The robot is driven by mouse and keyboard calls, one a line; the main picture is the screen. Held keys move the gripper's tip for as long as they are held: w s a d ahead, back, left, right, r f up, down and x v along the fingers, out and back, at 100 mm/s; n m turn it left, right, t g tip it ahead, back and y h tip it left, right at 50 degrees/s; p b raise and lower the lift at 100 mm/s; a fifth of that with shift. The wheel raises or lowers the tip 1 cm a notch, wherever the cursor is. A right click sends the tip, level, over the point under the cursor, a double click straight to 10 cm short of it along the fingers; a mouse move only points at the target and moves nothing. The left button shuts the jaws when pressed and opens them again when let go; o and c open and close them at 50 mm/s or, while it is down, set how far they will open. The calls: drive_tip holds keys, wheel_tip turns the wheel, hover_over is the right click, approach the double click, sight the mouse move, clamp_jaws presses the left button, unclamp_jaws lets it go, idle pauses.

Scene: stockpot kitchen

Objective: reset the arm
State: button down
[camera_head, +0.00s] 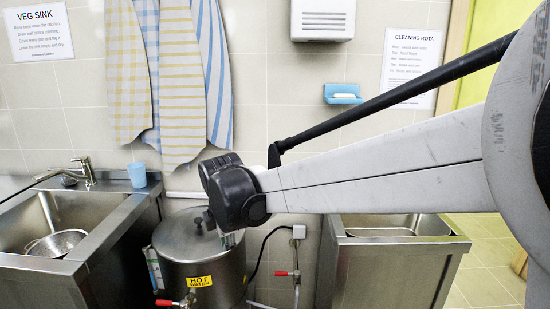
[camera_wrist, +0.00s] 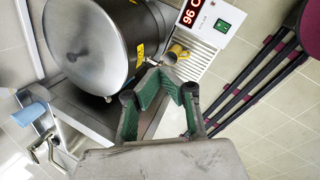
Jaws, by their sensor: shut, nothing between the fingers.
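My arm reaches in from the right in the camera_head view, across the front of the wall. Its black wrist joint hangs over the right side of the steel hot water pot (camera_head: 200,252). Only a small part of my gripper (camera_head: 230,239) shows below that joint, in front of the pot. In the wrist view my gripper (camera_wrist: 168,82), with green-lined fingers, is shut and holds nothing. The pot (camera_wrist: 95,45) with its round lid is beyond the fingers, to the upper left.
A steel sink (camera_head: 45,222) with a colander (camera_head: 57,243), tap (camera_head: 80,172) and blue cup (camera_head: 137,174) is left of the pot. Another basin (camera_head: 398,226) is right. Towels (camera_head: 178,80) hang above. The wrist view shows a yellow mug (camera_wrist: 178,52) near a display panel (camera_wrist: 208,18).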

drive_tip(key=s+d+r+m+t+p, duration=0.1)
drive_tip(key=s+d+r+m, duration=0.4)
drive_tip(key=d, duration=0.5)
drive_tip(key=s+d+r+m+t, duration=0.1)
drive_tip(key=s+d+r+m, duration=0.1)
drive_tip(key=s+d+m, duration=0.5)
drive_tip(key=s+d+f+m+t+h+p, duration=0.1)
drive_tip(key=s+d+f+m, duration=0.1)
drive_tip(key=s+d+m, duration=0.9)
drive_tip(key=d, duration=0.4)
drive_tip(key=shift+s+m+p, duration=0.35)
drive_tip(key=shift+m+p, duration=0.05)
drive_tip(key=shift+f, duration=0.1)
